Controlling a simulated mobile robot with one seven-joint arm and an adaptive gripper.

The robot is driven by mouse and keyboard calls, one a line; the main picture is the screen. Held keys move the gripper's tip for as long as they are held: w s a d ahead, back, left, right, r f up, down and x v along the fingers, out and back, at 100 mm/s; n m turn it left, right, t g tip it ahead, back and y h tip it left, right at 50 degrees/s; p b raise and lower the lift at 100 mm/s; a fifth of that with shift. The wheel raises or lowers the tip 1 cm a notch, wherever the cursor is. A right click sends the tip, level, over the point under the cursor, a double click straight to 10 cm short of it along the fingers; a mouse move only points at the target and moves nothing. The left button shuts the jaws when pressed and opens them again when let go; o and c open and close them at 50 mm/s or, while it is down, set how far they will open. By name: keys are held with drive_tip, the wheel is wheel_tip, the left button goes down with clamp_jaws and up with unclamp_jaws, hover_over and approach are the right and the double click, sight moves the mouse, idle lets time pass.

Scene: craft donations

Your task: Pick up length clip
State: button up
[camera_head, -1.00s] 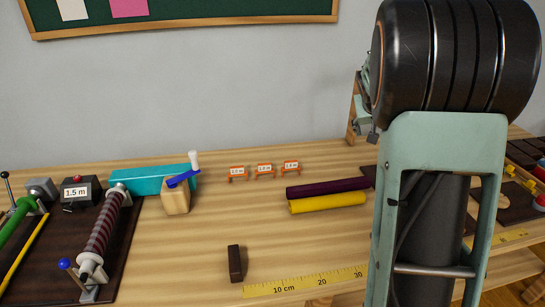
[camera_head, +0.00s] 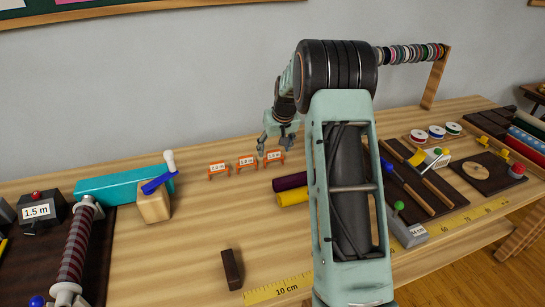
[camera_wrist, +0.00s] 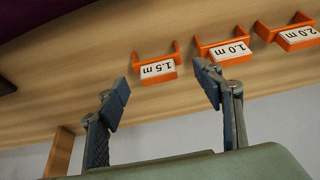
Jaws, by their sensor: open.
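Three orange length clips with white labels stand in a row at the back of the table.
Dark purple (camera_head: 290,181) and yellow (camera_head: 292,197) rolls lie in front of the right-hand clip, partly behind my arm. A wooden block with a blue crank (camera_head: 154,203) stands left. A dark block (camera_head: 231,269) lies near the yellow ruler strip (camera_head: 278,290). Open tabletop lies between.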

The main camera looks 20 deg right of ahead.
sight(274, 151)
drive_tip(key=shift+x, duration=3)
drive_tip(key=shift+d+r, duration=0.1)
drive_tip(key=shift+d, duration=0.05)
drive_tip(key=c, duration=0.6)
drive_tip(key=shift+c, duration=0.2)
drive_tip(key=shift+w+r, duration=0.1)
drive_tip(key=shift+r, duration=0.45)
wheel_tip(274, 151, up, 2)
drive_tip(key=shift+r, duration=0.2)
drive_tip(key=s+a+r, duration=0.5)
drive_tip(key=s+r, duration=0.4)
drive_tip(key=s, duration=0.4)
drive_tip(key=shift+r+b, duration=0.25)
drive_tip(key=shift+b, duration=0.15)
